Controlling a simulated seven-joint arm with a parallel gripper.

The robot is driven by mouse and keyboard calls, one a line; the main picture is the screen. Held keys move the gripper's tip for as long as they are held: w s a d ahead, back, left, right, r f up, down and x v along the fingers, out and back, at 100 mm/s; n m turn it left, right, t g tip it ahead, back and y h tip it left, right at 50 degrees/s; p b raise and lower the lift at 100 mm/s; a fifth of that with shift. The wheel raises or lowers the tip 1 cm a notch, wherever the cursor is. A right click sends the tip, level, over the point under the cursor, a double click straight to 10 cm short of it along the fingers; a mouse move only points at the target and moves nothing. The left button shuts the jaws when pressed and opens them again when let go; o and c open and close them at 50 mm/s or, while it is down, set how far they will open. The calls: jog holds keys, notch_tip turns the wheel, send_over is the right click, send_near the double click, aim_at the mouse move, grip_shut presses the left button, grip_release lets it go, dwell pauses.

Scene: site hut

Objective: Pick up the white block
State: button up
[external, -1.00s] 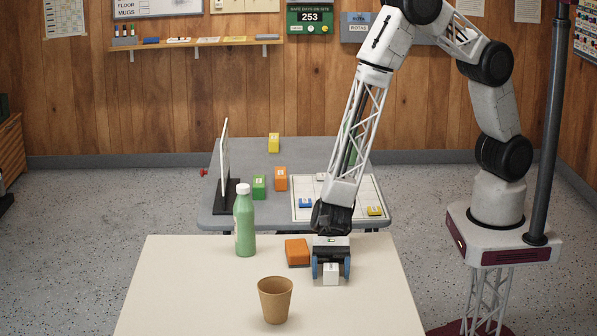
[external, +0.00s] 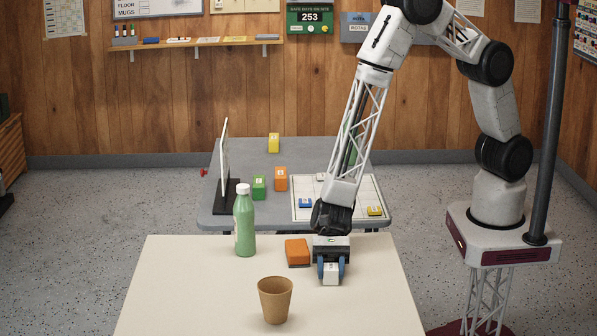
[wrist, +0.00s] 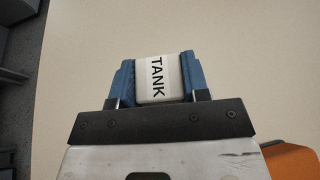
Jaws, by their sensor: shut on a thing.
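The white block (external: 331,274) is at the right part of the near cream table. My gripper (external: 331,272) points down over it, with a blue finger against each side. The gripper is shut on the block. In the wrist view the white block (wrist: 158,80) sits between the two blue fingers of my gripper (wrist: 160,82), and its top face reads "TANK". The block appears to rest on the table; I see no clear gap under it.
A brown cup (external: 275,300) stands at the front, and a green bottle (external: 244,225) stands to the left. The grey table (external: 235,160) behind holds several coloured blocks, an upright panel (external: 224,155) and a white grid board (external: 335,190).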

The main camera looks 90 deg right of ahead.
aim_at(331, 266)
jog(key=shift+r, duration=0.1)
jog(key=shift+r, duration=1.65)
jog(key=s+d, duration=0.3)
jog(key=s, duration=0.1)
jog(key=s+d+r, duration=0.1)
jog(key=s+d, duration=0.2)
jog(key=s, duration=0.1)
jog(key=s+d, duration=0.3)
jog(key=s, duration=0.2)
jog(key=shift+s+r, duration=0.1)
jog(key=shift+r, duration=0.15)
